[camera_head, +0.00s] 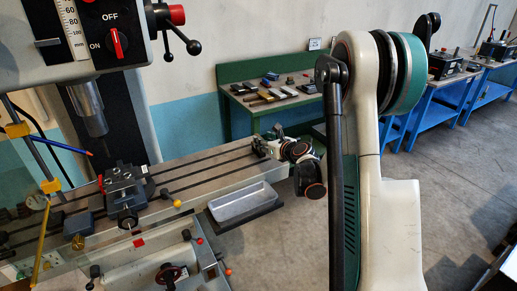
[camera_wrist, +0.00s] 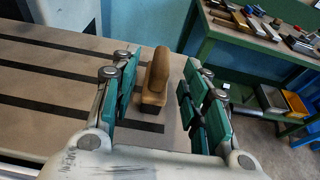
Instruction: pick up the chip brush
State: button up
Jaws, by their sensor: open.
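A brown wooden piece (camera_wrist: 157,78), which looks like the chip brush, is on the slotted machine table in the wrist view. Its bristles cannot be made out. My gripper (camera_wrist: 160,88) is open, with its green-padded fingers to the left and right of the brush. A gap shows on both sides, wider on the right. In the head view my gripper (camera_head: 272,146) is over the right end of the machine table (camera_head: 205,165). The brush cannot be made out there.
A grey metal tray (camera_head: 243,203) is fixed at the table's front right. A vise (camera_head: 124,190) stands on the table's left part. A green bench (camera_head: 238,113) with tools stands behind. The table between vise and gripper is mostly clear.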

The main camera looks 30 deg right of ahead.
jog(key=shift+b+x, duration=0.9)
jog(key=shift+x, duration=1.85)
jog(key=shift+d+r, duration=0.1)
jog(key=shift+r, duration=0.15)
grip_shut()
